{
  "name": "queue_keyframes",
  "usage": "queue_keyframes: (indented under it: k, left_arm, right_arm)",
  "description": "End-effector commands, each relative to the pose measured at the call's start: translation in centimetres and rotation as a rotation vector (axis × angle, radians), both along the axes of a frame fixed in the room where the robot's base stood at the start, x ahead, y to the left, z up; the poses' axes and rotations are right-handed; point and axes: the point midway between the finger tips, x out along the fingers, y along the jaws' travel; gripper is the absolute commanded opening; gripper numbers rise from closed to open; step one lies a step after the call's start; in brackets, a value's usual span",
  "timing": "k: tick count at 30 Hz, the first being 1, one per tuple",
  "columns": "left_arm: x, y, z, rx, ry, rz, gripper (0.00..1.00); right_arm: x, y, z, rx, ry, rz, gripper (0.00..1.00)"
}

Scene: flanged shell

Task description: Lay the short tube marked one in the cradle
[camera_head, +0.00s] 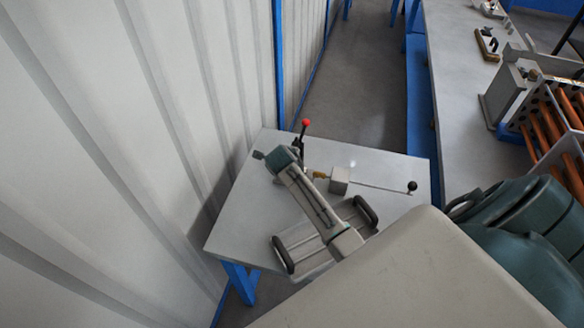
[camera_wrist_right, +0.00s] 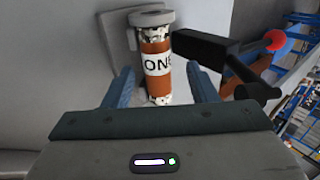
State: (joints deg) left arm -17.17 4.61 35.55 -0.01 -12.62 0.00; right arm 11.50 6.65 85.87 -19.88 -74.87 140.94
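The short tube (camera_wrist_right: 155,62) has a grey flanged end, an orange-brown body, black-and-white speckled bands and a white label reading "ONE". In the right wrist view it appears upright in the picture, against a pale grey plate. My right gripper (camera_wrist_right: 162,85) is open, its two blue fingers on either side of the tube with a visible gap at each side. The tube's lower end is hidden behind the gripper body. I cannot identify the cradle with certainty. My left gripper is not in view.
A small grey table (camera_head: 390,165) stands against the ribbed wall. It carries a red-knobbed lever (camera_head: 305,123), a grey block (camera_head: 340,180), a black-knobbed rod (camera_head: 411,187) and a black-handled tray (camera_head: 300,245). A rack of orange tubes (camera_head: 548,130) sits on the right bench.

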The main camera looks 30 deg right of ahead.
Motion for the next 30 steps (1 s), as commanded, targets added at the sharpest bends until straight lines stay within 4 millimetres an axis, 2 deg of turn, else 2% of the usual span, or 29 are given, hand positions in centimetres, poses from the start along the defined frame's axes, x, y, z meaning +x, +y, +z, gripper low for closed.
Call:
queue_keyframes:
  k: [11,17,24,30]
  left_arm:
    - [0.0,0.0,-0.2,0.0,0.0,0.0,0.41]
    - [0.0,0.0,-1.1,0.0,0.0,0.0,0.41]
    - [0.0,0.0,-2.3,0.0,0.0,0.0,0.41]
    - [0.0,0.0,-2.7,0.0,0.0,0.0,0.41]
  right_arm:
    - [-0.2,0.3,0.3,0.001,0.001,0.0,0.52]
    - [-1.3,1.6,2.6,0.002,-0.004,0.001,0.52]
    - [-3.0,3.6,6.5,0.003,-0.004,0.0,0.52]
    - [-3.8,4.5,8.4,0.002,0.0,0.0,0.52]
